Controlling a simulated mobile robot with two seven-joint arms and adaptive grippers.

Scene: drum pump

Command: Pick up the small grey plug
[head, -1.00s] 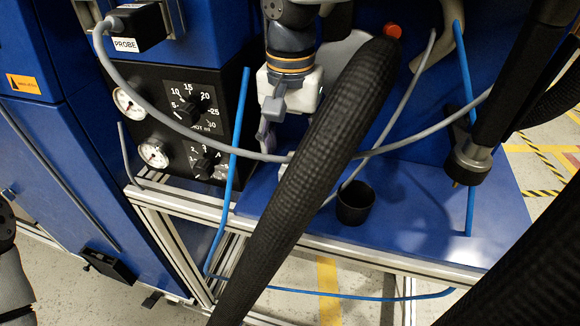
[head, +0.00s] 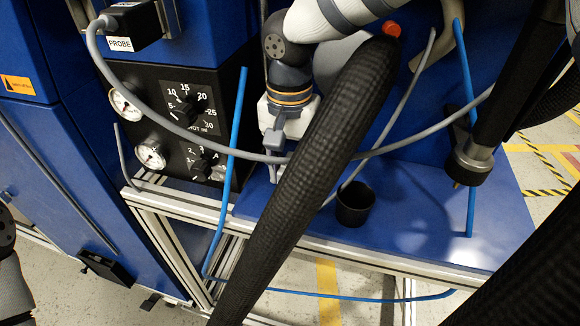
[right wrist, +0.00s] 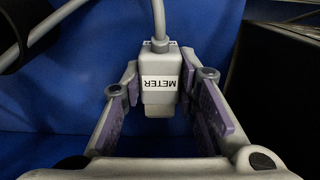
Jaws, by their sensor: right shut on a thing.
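The small grey plug (right wrist: 161,88) shows in the right wrist view, with a white METER label that reads upside down and a grey cable leaving its top. My right gripper (right wrist: 160,100) has one finger on each side of it and is shut on it. In the head view my right gripper (head: 276,160) is low over the blue shelf, beside the dial panel. The thick black hose hides part of the gripper, and I cannot make out the plug there. My left gripper is out of view.
The thick black hose (head: 300,180) crosses close in front of my right gripper. Grey cables and a blue tube (head: 230,170) run nearby. A black cup (head: 354,204) stands on the blue shelf (head: 420,215). A PROBE-labelled connector (head: 133,25) sits upper left, above the dial panel (head: 165,85).

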